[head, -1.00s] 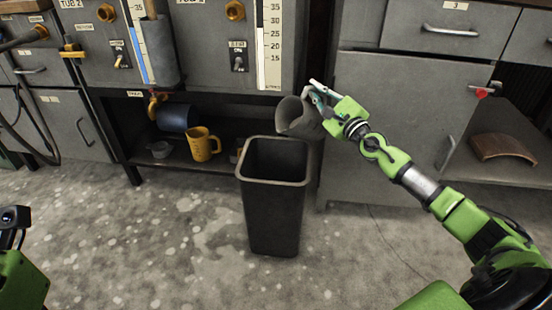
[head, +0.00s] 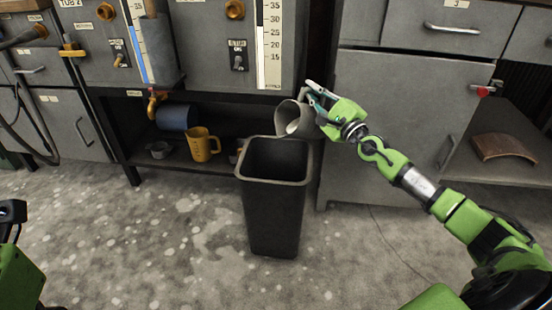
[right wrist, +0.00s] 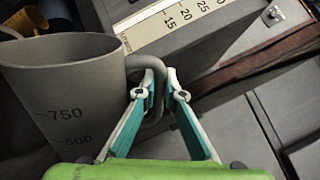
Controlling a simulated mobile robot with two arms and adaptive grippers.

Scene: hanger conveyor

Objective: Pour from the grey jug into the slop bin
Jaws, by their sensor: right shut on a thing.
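The grey jug (head: 286,112) is held tilted above the back right rim of the slop bin (head: 271,212), a tall dark open-topped bin on the floor. A pale patch shows at the jug's lower part in the head view; I cannot tell whether it is liquid. My right gripper (head: 314,97) is shut on the jug's handle, to the right of its body. In the right wrist view the jug (right wrist: 62,90) shows 750 and 500 marks, and the fingers (right wrist: 163,92) close around its handle. No stream is visible. My left gripper is out of view.
A yellow jug (head: 201,146), a blue-grey container (head: 176,117) and a small grey cup (head: 159,149) sit on the low shelf behind the bin. Grey cabinets (head: 400,130) stand behind my right arm. The floor around the bin is clear.

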